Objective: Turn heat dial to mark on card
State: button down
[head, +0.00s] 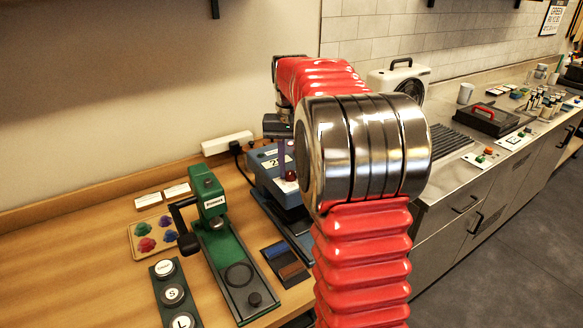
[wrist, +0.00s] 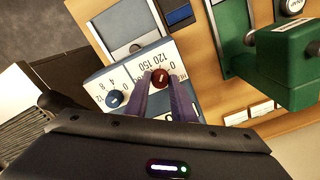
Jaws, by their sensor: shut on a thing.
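The heat dial is a dark red round knob (wrist: 160,77) on the white front panel of a blue press, with 0, 120 and 150 printed around it. It also shows in the head view (head: 291,176). My gripper (wrist: 161,84) has its two purple fingers shut on the dial, one on each side. A pale pointer line shows on the knob, but its exact reading is too small to tell. The blue press (head: 262,160) is partly hidden by my arm.
A blue knob (wrist: 115,99) with its own scale sits beside the heat dial. A green press (head: 225,245) stands to the left, near a tray of coloured pieces (head: 154,236) and a strip of round dies (head: 174,294). A white power strip (head: 227,142) lies behind.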

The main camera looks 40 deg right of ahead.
aim_at(290, 172)
jog(key=shift+n, duration=1.6)
jog(key=c, duration=1.5)
grip_release()
notch_tip(290, 172, up, 14)
jog(key=shift+f, duration=0.15)
